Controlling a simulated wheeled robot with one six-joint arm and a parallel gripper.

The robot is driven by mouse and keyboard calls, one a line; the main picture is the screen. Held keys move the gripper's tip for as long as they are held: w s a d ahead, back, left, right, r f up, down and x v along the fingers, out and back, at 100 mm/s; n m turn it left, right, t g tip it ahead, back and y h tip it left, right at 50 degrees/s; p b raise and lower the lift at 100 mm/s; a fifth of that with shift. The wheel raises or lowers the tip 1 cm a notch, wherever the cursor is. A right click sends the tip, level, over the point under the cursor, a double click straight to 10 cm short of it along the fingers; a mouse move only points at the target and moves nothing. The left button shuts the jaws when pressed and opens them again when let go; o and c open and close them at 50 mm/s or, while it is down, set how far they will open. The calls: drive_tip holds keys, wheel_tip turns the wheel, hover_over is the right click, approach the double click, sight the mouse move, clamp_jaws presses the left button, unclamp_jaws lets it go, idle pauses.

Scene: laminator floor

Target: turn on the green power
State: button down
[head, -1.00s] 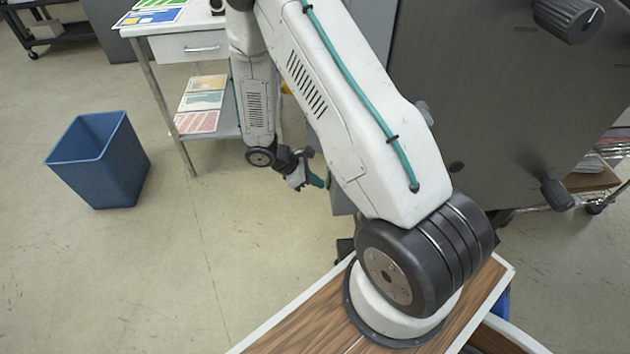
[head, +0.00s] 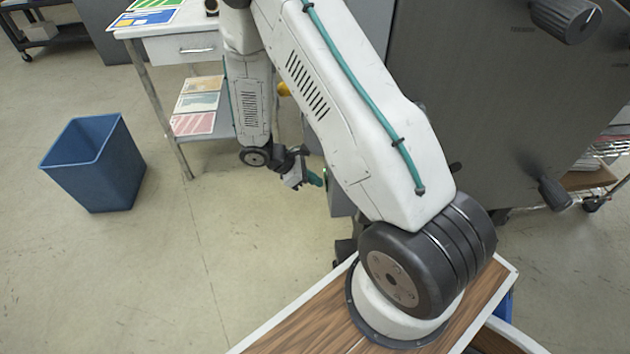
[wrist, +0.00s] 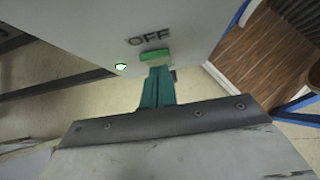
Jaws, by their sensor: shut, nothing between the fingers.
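In the wrist view a green power switch (wrist: 155,55) sits on a pale panel (wrist: 85,30), just below the printed word OFF. A small green light (wrist: 121,67) with a bright white middle is to its left. My gripper (wrist: 159,72) has teal fingers, shut and empty. Their tips lie right at the lower edge of the switch in the picture; I cannot tell whether they touch it. In the head view my gripper (head: 316,179) hangs low beside the grey cabinet (head: 340,200), and the switch is hidden there.
A large dark machine (head: 470,110) with black knobs stands at the right. A white table (head: 178,47) with a drawer and a lower shelf of coloured sheets is behind my arm. A blue bin (head: 95,165) stands on the open floor at the left.

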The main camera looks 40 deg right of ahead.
drive_tip(key=w+a+r, duration=0.5)
drive_tip(key=w+a, duration=0.1)
drive_tip(key=a, duration=0.4)
drive_tip(key=shift+w+a, duration=0.25)
drive_tip(key=shift+w, duration=0.05)
idle(0.4)
drive_tip(key=s+a+r+m+t+y, duration=0.1)
drive_tip(key=s+r+m+t+y, duration=0.2)
drive_tip(key=s+r, duration=1)
drive_tip(key=s+a+r+m+t+y, duration=0.1)
drive_tip(key=s+r+m+t+y, duration=0.2)
drive_tip(key=s+r+m, duration=0.5)
drive_tip(key=s+r, duration=0.2)
drive_tip(key=r, duration=0.4)
drive_tip(key=s+r+y, duration=0.1)
drive_tip(key=s+r, duration=0.2)
drive_tip(key=r, duration=0.3)
drive_tip(key=shift+a+m+y, duration=0.3)
drive_tip(key=shift+a, duration=0.1)
